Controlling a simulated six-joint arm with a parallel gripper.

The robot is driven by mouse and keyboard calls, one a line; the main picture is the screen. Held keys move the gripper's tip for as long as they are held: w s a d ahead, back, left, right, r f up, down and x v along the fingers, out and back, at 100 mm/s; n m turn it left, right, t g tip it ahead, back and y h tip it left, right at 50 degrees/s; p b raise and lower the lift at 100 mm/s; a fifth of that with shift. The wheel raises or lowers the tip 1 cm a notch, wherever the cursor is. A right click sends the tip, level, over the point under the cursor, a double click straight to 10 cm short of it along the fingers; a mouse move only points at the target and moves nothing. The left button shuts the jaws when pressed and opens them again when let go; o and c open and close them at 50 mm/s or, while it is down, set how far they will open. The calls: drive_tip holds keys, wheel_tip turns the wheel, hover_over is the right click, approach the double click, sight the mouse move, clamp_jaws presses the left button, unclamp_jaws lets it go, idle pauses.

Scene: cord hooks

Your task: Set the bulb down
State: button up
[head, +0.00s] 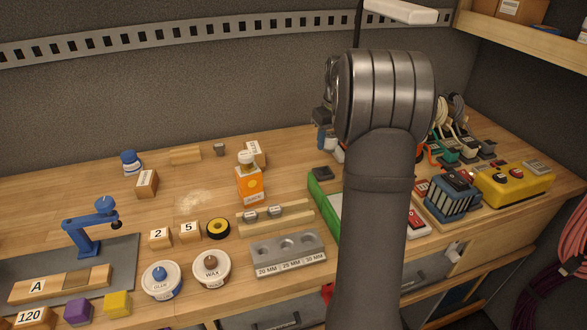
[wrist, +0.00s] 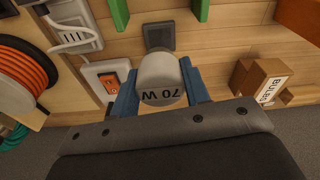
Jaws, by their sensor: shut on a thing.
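The bulb (wrist: 161,78) is a whitish rounded piece marked "70 W", seen in the wrist view. My gripper (wrist: 160,92) is shut on it, with one blue finger on each side. In the wrist view a small dark square pad (wrist: 159,36) shows just beyond the bulb; whether the bulb touches the bench cannot be told. In the head view my arm hides most of the gripper and bulb; a blue finger shows left of the wrist, and the dark pad (head: 321,172) lies on the bench below it.
A white plate with an orange switch (wrist: 110,82) and an orange cord coil (wrist: 22,72) are left of the gripper. A box marked "BULBS" (wrist: 264,80) stands right. A green-sided tray (head: 322,205) lies in front. Bare wood (head: 195,200) shows farther left.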

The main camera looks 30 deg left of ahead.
hover_over(293, 169)
drive_tip(key=f, duration=0.7)
drive_tip(key=shift+d, duration=0.25)
drive_tip(key=shift+f, duration=1.95)
drive_tip(key=shift+f, duration=0.2)
drive_tip(key=o, duration=1)
drive_tip(key=shift+r, duration=0.1)
wheel_tip(293, 169, up, 12)
drive_tip(key=s+d, duration=0.1)
